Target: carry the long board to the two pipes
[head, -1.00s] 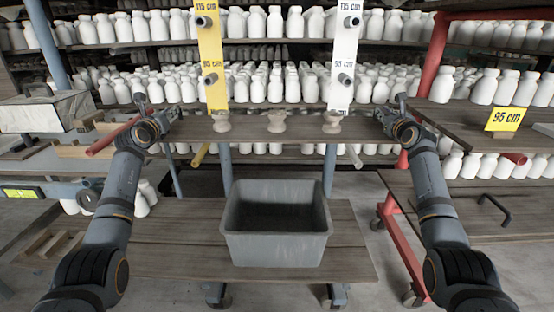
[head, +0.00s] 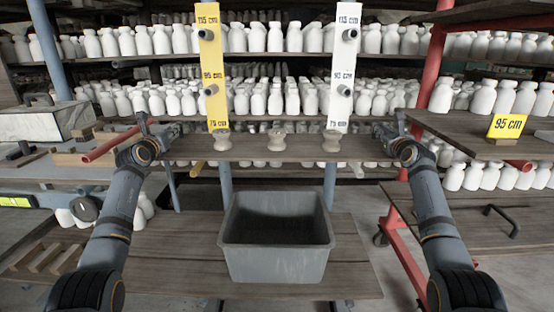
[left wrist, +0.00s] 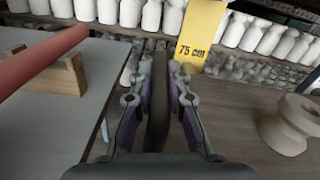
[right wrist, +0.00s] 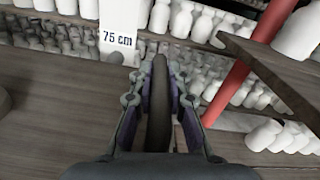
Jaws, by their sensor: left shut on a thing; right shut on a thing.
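The long board (head: 240,150) is a dark wooden plank held crosswise between my arms, with three clay spools (head: 276,139) upright on it. My left gripper (head: 170,132) is shut on a dark upright part at its left end, seen between the fingers in the left wrist view (left wrist: 158,105). My right gripper (head: 382,132) is shut on a matching part in the right wrist view (right wrist: 158,105). Behind the board hang a yellow strip (head: 212,60) and a white strip (head: 342,60), marked by height. Grey pipe ends stick out at each; lower yellow (head: 197,168) and white (head: 357,170) ends are partly hidden.
A grey bin (head: 275,262) stands below on a low wooden table (head: 160,265). A red pipe (head: 112,143) is at left. A wooden shelf (head: 460,130) with a yellow 95 cm sign (head: 507,126) and red frame stands at right. White bottles fill racks behind.

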